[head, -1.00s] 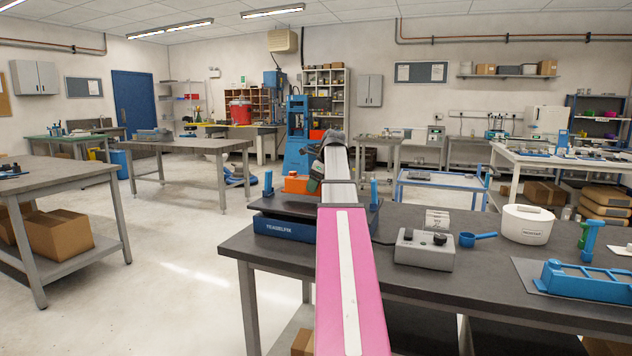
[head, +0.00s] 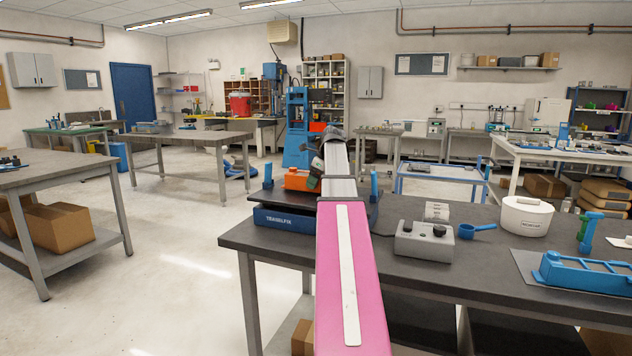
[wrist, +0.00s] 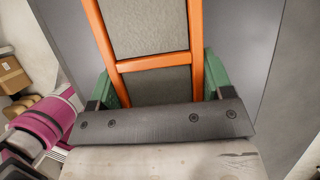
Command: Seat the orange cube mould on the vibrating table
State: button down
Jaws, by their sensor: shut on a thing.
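The orange cube mould (head: 297,180) is over the dark top plate (head: 283,199) of the vibrating table, which has a blue lettered base (head: 284,221). My arm hides much of both. In the wrist view the mould (wrist: 155,63) is an orange frame with a crossbar and speckled grey in its compartments. My gripper (wrist: 163,82), with green fingers, is shut across the mould; in the head view my gripper (head: 318,176) is partly hidden. I cannot tell whether the mould touches the plate.
Blue upright posts (head: 268,175) (head: 374,183) stand at the plate's left and right. To the right on the bench are a grey control box (head: 424,241), a blue scoop (head: 478,231), a white tub (head: 527,217) and a blue mould (head: 590,276). Open floor lies left.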

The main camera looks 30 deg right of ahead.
jog(key=shift+f, duration=0.45)
dwell(1.7)
grip_release()
jog(key=shift+r, duration=2.5)
